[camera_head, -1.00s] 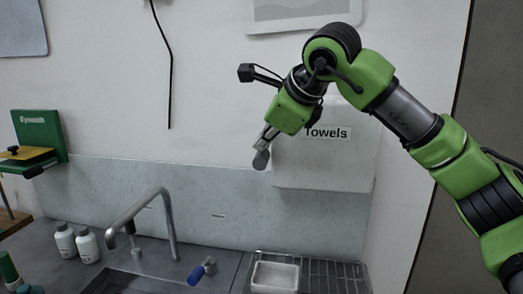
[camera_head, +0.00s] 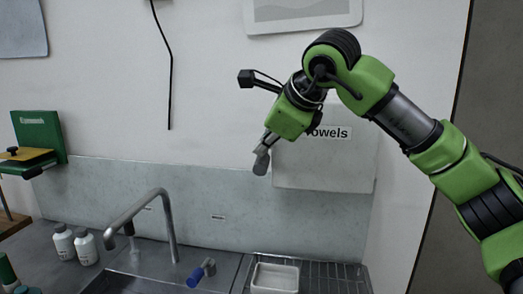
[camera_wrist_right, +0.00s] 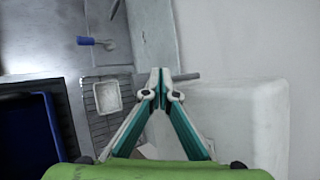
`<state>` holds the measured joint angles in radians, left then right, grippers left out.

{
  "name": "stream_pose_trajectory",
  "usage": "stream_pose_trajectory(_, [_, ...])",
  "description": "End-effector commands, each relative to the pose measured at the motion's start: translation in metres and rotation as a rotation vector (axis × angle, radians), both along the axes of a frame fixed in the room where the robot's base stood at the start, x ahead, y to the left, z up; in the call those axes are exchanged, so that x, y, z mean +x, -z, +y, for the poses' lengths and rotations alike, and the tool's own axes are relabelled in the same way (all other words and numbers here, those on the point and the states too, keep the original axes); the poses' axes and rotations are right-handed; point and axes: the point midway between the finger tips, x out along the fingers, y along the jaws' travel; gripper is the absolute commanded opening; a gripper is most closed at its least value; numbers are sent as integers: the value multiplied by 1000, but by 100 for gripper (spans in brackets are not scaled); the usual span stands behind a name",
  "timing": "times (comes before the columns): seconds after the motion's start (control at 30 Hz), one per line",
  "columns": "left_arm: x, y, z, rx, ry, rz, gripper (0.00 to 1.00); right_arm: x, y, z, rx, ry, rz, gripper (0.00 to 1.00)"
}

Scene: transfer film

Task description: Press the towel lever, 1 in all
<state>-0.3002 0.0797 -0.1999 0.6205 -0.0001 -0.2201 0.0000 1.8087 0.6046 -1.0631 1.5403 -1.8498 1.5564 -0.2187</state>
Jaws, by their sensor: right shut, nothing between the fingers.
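The white towel dispenser (camera_head: 325,165), labelled "Towels", hangs on the wall behind my right arm, which covers its upper left part. In the right wrist view the dispenser (camera_wrist_right: 240,120) fills the right side. A short grey lever (camera_wrist_right: 188,76) sticks out beside my fingertips there; I cannot tell whether they touch it. My right gripper (camera_head: 261,163) is shut and empty, pointing down at the dispenser's left edge. The shut fingertips (camera_wrist_right: 158,75) also show in the right wrist view. In the head view I cannot make out the lever. My left gripper is not in view.
Below are a sink with a curved tap (camera_head: 168,220), a blue-handled valve (camera_head: 200,272), and a white tray (camera_head: 275,277) on a wire rack. Two white bottles (camera_head: 86,247) and a green eyewash unit (camera_head: 40,135) are at left.

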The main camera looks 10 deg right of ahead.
Motion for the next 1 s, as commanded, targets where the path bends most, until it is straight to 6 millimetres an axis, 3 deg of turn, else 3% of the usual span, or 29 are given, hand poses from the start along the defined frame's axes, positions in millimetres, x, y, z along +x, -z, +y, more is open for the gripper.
stream_pose_trajectory(1.0, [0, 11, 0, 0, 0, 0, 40, 0, 13, 0, -1, 1, 1, 0])
